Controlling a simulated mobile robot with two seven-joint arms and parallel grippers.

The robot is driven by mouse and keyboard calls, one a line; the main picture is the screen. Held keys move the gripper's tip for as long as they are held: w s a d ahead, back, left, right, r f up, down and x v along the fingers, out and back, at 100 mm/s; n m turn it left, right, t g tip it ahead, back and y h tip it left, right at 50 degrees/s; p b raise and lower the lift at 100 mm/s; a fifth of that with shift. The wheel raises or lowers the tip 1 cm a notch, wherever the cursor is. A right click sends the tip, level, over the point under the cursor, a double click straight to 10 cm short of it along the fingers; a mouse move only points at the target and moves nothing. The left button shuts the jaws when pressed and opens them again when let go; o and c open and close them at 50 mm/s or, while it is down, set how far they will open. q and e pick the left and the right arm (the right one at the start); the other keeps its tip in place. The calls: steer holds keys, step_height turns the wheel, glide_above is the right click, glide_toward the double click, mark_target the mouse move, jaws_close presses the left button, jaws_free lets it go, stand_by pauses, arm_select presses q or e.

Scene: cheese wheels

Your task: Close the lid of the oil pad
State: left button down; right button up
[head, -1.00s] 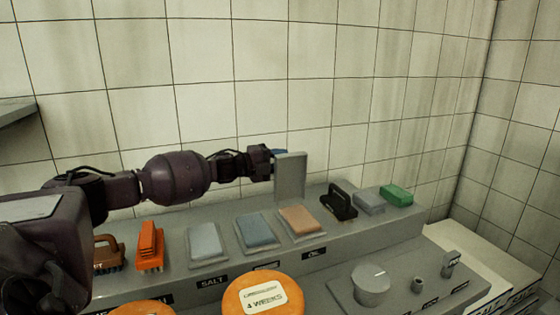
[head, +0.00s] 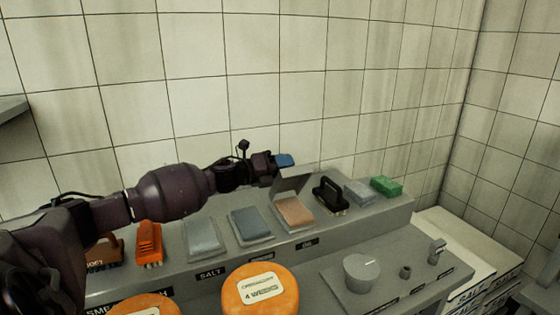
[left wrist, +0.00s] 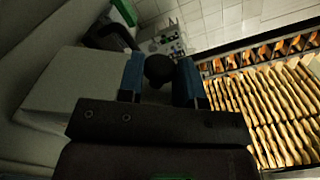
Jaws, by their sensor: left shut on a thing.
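The oil pad (head: 294,212) is a peach-coloured pad in a grey tray on the raised shelf, above the label "OIL". Its grey lid (head: 290,184) is hinged at the back edge and stands partly open, tilted over the pad. My left gripper (head: 285,161) is at the lid's upper edge, behind it. In the left wrist view its two blue fingers (left wrist: 160,78) are on either side of a dark round knob (left wrist: 159,69), and they are shut on it. My right gripper is not in view.
A blue pad (head: 250,223) and a pale salt pad (head: 203,234) lie left of the oil pad. A black-handled stamp (head: 330,195), a grey block (head: 358,192) and a green block (head: 386,186) stand to the right. Orange cheese wheels (head: 261,289) sit in front. A tiled wall rises behind.

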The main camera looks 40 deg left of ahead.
arm_select(q)
steer(key=shift+s+d+f+m, duration=0.1)
steer(key=shift+s+d+m, duration=0.05)
steer(key=shift+d+m, duration=0.15)
steer(key=c, duration=0.8)
jaws_free()
steer(key=shift+v, duration=5.4)
